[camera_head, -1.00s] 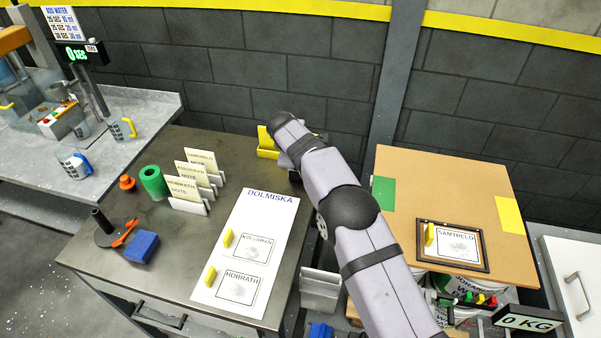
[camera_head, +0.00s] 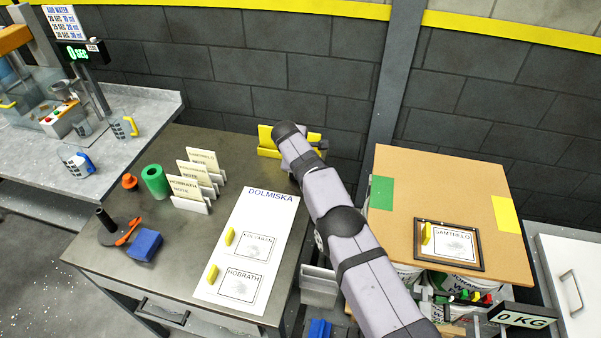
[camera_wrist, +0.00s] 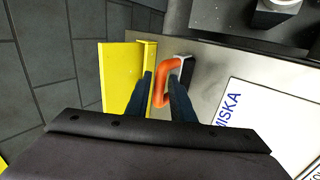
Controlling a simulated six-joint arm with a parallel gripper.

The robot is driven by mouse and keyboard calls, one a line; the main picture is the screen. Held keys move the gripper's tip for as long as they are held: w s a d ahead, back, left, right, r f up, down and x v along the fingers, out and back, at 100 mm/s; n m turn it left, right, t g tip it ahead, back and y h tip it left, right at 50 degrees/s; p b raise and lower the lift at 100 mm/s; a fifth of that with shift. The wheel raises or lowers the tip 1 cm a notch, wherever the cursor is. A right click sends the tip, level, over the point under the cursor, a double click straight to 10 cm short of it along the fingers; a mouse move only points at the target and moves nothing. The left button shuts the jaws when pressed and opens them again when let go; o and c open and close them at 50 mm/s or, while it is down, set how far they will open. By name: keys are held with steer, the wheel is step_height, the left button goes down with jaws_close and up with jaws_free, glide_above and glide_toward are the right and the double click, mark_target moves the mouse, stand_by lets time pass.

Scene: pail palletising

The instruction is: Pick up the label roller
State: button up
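In the wrist view, an orange loop handle (camera_wrist: 168,84) with a pale and dark part at its right side stands beside a yellow holder (camera_wrist: 122,78). I take this to be the label roller; its working end is not clear. My gripper (camera_wrist: 160,82) is open, its two dark fingers apart over the handle and the holder's edge, with nothing clearly gripped. In the head view, the yellow holder (camera_head: 266,141) shows at the table's back edge; my arm hides the gripper and the roller there.
The dark table (camera_head: 216,240) carries a white DOLMISKA sheet (camera_head: 265,215), note cards (camera_head: 187,188), a green roll (camera_head: 155,182), a blue block (camera_head: 144,245) and a black disc stand with an orange lever (camera_head: 112,234). A brick wall (camera_head: 250,75) rises behind. A brown board (camera_head: 440,185) covers pails at right.

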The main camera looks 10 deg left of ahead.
jaws_close()
stand_by(1.2)
steer(key=shift+r, duration=0.1)
